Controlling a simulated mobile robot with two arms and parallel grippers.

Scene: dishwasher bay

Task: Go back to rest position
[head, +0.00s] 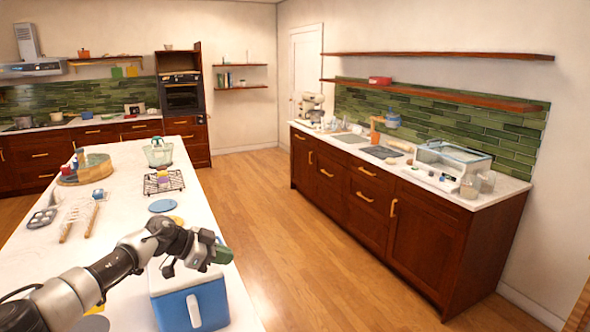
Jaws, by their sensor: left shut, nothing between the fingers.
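My left gripper (196,257) is in the head view at the lower left, at the end of my dark and silver arm. It is shut with nothing held. It is in front of and over the top of a blue and white box (209,297) with a pale handle; I cannot tell whether it touches the box. A small green piece shows at the gripper's right side, and its exact nature is unclear. My right gripper is not in view.
The white island counter (118,213) holds a muffin tin (41,219), a wire rack (163,182), a round wooden tray (84,170) and a blue disc (163,206). A dark wood counter (405,197) runs along the right wall. The wooden floor (270,200) between is clear.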

